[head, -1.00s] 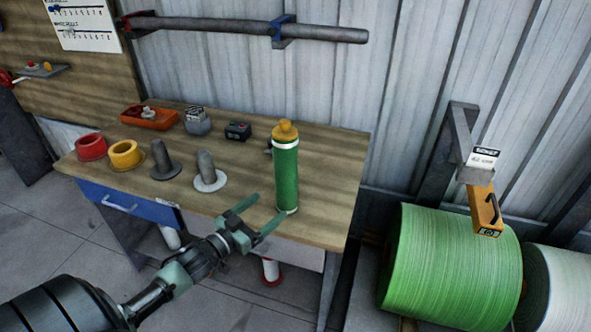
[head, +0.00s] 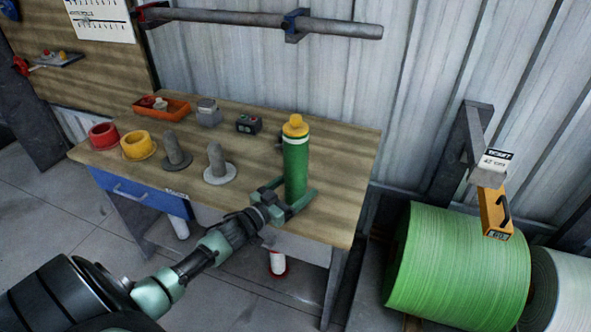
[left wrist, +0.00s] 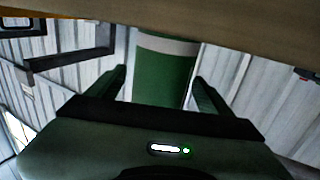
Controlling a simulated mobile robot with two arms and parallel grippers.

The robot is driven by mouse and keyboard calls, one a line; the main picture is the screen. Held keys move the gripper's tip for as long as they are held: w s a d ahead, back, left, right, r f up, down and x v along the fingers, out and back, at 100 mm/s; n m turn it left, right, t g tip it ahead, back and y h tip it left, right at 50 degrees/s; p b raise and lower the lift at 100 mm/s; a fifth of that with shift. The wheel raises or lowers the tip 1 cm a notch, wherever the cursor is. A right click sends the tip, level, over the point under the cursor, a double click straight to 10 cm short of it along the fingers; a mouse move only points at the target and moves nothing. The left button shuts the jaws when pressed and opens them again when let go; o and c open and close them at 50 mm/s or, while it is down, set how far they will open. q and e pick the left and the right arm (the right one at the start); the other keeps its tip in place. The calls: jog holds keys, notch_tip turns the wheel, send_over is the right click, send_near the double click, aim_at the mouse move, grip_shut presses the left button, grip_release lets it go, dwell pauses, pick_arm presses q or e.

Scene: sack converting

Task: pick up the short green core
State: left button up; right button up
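The short green core (head: 296,165) stands upright near the front right of the workbench (head: 340,165). It has a white band near its top and a yellow piece (head: 295,126) on its upper end. My left gripper (head: 297,192) is low at the core, with its fingers open around the core's lower part. In the left wrist view the core (left wrist: 162,78) is between the two fingers, with a visible gap on each side. My right gripper is not in view.
Two grey posts on round bases (head: 174,153) (head: 217,162), a yellow ring piece (head: 138,146) and a red one (head: 103,137) stand left of the core. Behind are an orange tray (head: 178,110) and a small dark box (head: 248,124). A large green roll (head: 455,265) is at right.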

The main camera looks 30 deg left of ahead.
pick_arm(q)
grip_shut()
jog(key=shift+w+r, duration=0.1)
jog(key=shift+r, duration=0.1)
